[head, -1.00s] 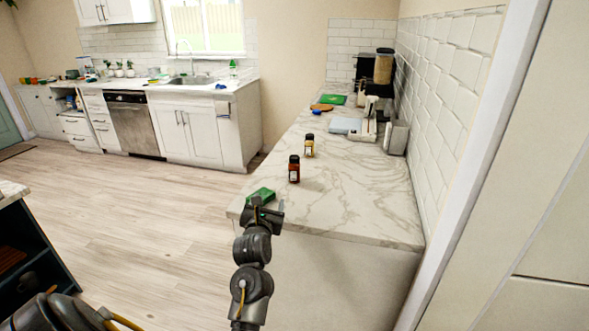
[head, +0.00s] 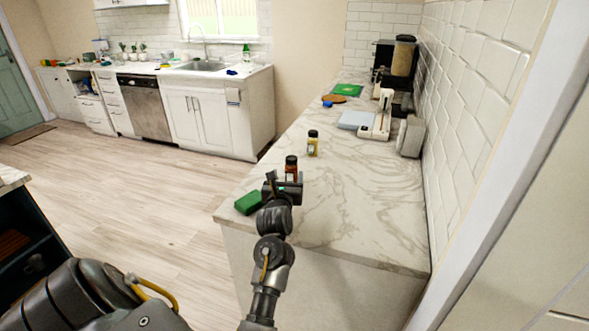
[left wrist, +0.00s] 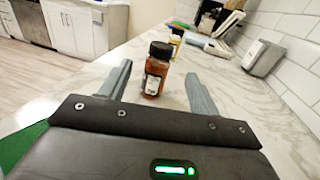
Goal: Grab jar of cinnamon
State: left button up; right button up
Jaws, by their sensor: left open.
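The cinnamon jar (head: 291,163), a small bottle with a dark cap and reddish-brown contents, stands upright on the marble counter (head: 350,205). My left gripper (head: 284,180) is open just in front of it, low over the counter, and hides the jar's lower part in the head view. In the left wrist view the jar (left wrist: 156,75) shows between and beyond the two spread fingers, its pale label facing me. The fingers do not visibly grip it; I cannot tell how deep it sits between them. My right gripper is not in view.
A yellowish jar (head: 313,144) with a dark cap stands behind the cinnamon. A green block (head: 248,202) lies at the counter's left edge, beside my gripper. A white appliance (head: 379,118) and a grey toaster-like box (head: 410,136) stand near the tiled right wall.

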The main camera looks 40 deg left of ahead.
aim_at(291, 165)
pick_arm(q)
jog(key=x, duration=0.4)
jog(key=shift+f+p, duration=0.1)
jog(key=shift+p, duration=0.2)
jog(key=shift+w+a, duration=0.15)
jog(key=shift+w, duration=0.1)
jog(key=p+x, duration=0.2)
jog(key=x, duration=0.3)
jog(key=shift+f, duration=0.15)
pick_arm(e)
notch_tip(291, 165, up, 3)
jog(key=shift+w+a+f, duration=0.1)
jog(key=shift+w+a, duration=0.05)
pick_arm(q)
jog(key=c, duration=1.1)
